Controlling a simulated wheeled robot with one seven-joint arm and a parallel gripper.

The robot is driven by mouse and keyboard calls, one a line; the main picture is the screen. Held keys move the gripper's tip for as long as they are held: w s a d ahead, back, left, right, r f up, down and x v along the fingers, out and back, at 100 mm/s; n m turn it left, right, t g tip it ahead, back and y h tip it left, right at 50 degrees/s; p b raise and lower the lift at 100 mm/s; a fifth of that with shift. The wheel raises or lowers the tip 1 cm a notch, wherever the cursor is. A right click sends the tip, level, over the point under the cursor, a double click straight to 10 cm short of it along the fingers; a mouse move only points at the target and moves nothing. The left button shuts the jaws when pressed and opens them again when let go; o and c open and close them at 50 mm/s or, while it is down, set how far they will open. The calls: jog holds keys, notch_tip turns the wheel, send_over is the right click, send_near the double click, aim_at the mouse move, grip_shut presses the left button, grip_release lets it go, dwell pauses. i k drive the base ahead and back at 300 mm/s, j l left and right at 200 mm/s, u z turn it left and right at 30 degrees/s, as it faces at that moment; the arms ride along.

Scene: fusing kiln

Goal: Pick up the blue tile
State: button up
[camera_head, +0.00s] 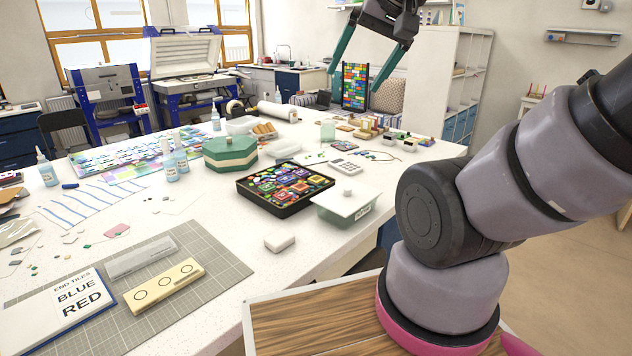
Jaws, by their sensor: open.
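My gripper (355,80) hangs in the air at the top, high above the far part of the table. Its two teal fingers are apart with nothing between them. A black tray (302,207) on the table holds several small colourful tiles, among them red, green and bluish-purple ones. They are too small to tell for sure which one is the blue tile. A card (75,297) at the front left reads "END TILES BLUE RED". My gripper is well above and beyond the tray, touching nothing.
A white block (279,242) lies in front. A cream holder (164,286) with circles lies on a grey cutting mat (200,305). Bottles stand at left.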

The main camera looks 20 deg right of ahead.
aim_at(284, 180)
jog(key=j+z, duration=0.35)
jog(key=k+j+z, duration=0.15)
jog(key=z, duration=0.25)
